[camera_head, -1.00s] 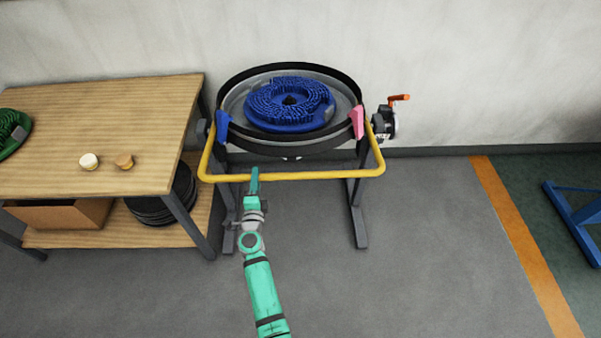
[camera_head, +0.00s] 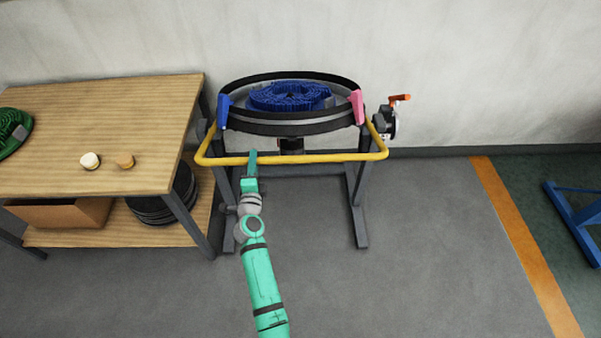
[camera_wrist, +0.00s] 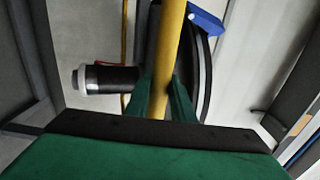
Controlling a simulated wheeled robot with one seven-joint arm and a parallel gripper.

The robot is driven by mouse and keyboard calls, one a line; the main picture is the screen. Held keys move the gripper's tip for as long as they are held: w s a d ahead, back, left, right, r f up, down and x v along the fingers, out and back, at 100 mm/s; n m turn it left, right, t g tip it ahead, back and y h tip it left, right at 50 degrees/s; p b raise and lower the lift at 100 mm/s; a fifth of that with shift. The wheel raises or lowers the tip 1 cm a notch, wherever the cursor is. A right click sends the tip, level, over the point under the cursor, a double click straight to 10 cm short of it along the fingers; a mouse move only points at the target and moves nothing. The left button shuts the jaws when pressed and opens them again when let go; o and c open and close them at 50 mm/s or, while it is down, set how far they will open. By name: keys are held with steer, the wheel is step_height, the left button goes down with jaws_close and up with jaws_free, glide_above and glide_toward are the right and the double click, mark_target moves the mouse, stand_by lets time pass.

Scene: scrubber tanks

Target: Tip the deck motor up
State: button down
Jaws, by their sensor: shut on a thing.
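The deck (camera_head: 290,122) is a round black-rimmed pan on a grey stand, with a blue bristled brush (camera_head: 290,96) in it. A dark motor (camera_head: 291,146) shows under the deck; in the wrist view a dark cylinder with a pale end (camera_wrist: 108,79) sticks out to the left. A yellow bar (camera_head: 310,158) loops around the deck's front. My gripper (camera_head: 252,158) is shut on the yellow bar, left of its middle. In the wrist view the green fingers (camera_wrist: 165,100) stand on both sides of the bar (camera_wrist: 170,45).
A blue clip (camera_head: 224,111) and a pink clip (camera_head: 357,107) sit on the rim. A wooden bench (camera_head: 60,170) stands close on the left. The floor at right front is clear.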

mark_target(253, 119)
steer(key=shift+w+r, duration=0.3)
steer(key=shift+r, duration=0.3)
steer(key=shift+w+r, duration=0.25)
steer(key=shift+r, duration=0.4)
steer(key=shift+w+r, duration=0.3)
steer(key=shift+r, duration=0.3)
steer(key=shift+w+d+r, duration=0.1)
steer(key=shift+w+r, duration=1.05)
steer(key=shift+r, duration=0.25)
steer(key=shift+w+r, duration=1.15)
steer(key=shift+r, duration=0.25)
steer(key=shift+w+r, duration=0.2)
steer(key=shift+r, duration=0.1)
steer(key=shift+w+r, duration=1.05)
steer(key=shift+w, duration=0.25)
steer(key=shift+w+r, duration=1)
steer(key=shift+w, duration=0.3)
steer(key=shift+w+r, duration=0.1)
